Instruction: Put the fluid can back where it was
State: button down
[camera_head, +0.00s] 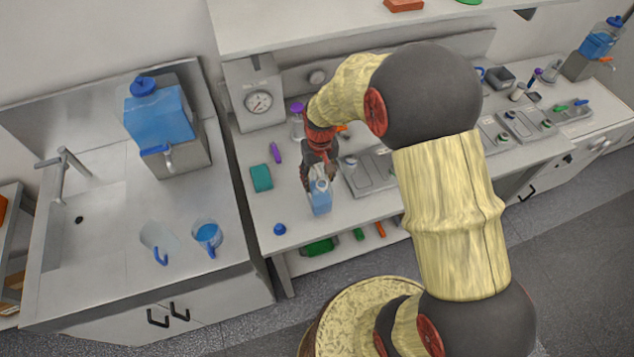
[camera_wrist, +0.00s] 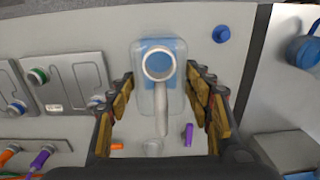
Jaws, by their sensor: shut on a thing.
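The fluid can (camera_head: 320,198) is a small clear can with blue fluid, near the front of the middle counter. In the wrist view, the can (camera_wrist: 143,92) shows from above, with a round open neck and a pale handle. My gripper (camera_head: 319,172) is above and around it in the head view. In the wrist view, the fingers of my gripper (camera_wrist: 161,82) are closed on its two sides. The can looks upright. I cannot tell whether its base touches the counter. A loose blue cap (camera_head: 279,229) lies on the counter to its left; it also shows in the wrist view (camera_wrist: 222,34).
Grey cell trays (camera_head: 370,176) lie right of the can. A teal box (camera_head: 261,178) and purple marker (camera_head: 276,152) lie left of it. A gauge box (camera_head: 257,101) stands behind. The left counter holds a clear jug (camera_head: 155,238), a blue-filled jug (camera_head: 207,235) and a large blue tank (camera_head: 160,115).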

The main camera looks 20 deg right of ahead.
jog(key=shift+w+f, duration=0.3)
jog(key=shift+w+a+f, duration=0.1)
jog(key=shift+f, duration=1.55)
jog(key=shift+f, duration=0.2)
jog(key=c, duration=0.8)
grip_release()
jog(key=shift+r, duration=0.15)
